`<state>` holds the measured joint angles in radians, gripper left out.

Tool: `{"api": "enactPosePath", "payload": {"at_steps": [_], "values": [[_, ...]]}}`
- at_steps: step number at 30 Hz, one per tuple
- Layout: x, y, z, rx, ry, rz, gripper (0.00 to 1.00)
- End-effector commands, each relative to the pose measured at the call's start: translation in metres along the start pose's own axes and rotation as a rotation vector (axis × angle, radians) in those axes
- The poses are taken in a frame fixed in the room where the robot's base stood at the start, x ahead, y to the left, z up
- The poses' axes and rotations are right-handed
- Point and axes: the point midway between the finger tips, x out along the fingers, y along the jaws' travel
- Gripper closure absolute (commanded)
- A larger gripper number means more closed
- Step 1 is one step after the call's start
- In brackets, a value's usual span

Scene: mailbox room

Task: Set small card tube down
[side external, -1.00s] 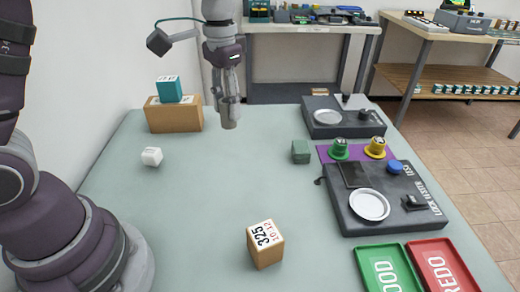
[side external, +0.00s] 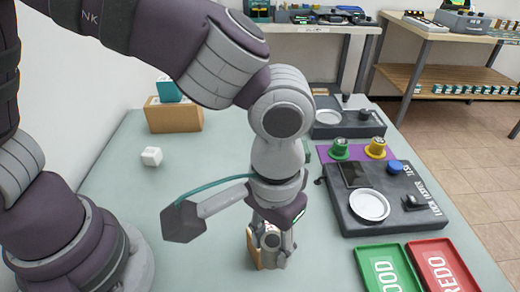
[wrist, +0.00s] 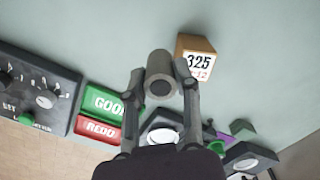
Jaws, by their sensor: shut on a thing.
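My gripper (wrist: 161,86) is shut on the small card tube (wrist: 160,66), a grey-brown cylinder held between the two fingertips in the wrist view, with its dark round end facing the camera. In the side view my gripper (side external: 274,246) is low over the front middle of the table, in front of or beside the cardboard box marked 325 (side external: 253,252). The tube is largely hidden there by the fingers, and I cannot tell whether it touches the table or the box. In the wrist view the 325 box (wrist: 196,45) shows just right of the tube.
A green tray (side external: 385,270) and a red tray (side external: 440,265) lie at the front right. A dark scale (side external: 350,215) with a white plate stands behind them. The left middle table is clear.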

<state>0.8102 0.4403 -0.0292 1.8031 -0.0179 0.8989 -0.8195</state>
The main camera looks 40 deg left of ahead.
Motion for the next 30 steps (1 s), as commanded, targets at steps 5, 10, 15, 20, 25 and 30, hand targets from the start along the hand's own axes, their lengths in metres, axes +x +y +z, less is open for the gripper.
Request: {"api": "enactPosePath", "payload": {"at_steps": [5, 10, 15, 20, 25, 30], "values": [[0.025, 0.010, 0.018, 0.000, -0.003, -0.007, 0.87], [0.057, 0.009, 0.018, -0.003, -0.003, -0.008, 0.87], [0.085, 0.010, 0.017, -0.001, -0.001, -0.004, 0.87], [0.086, 0.010, 0.017, -0.002, 0.002, -0.001, 0.87], [0.088, 0.010, 0.016, -0.002, 0.001, -0.001, 0.87], [0.088, 0.010, 0.016, -0.002, 0.002, -0.001, 0.53]]}}
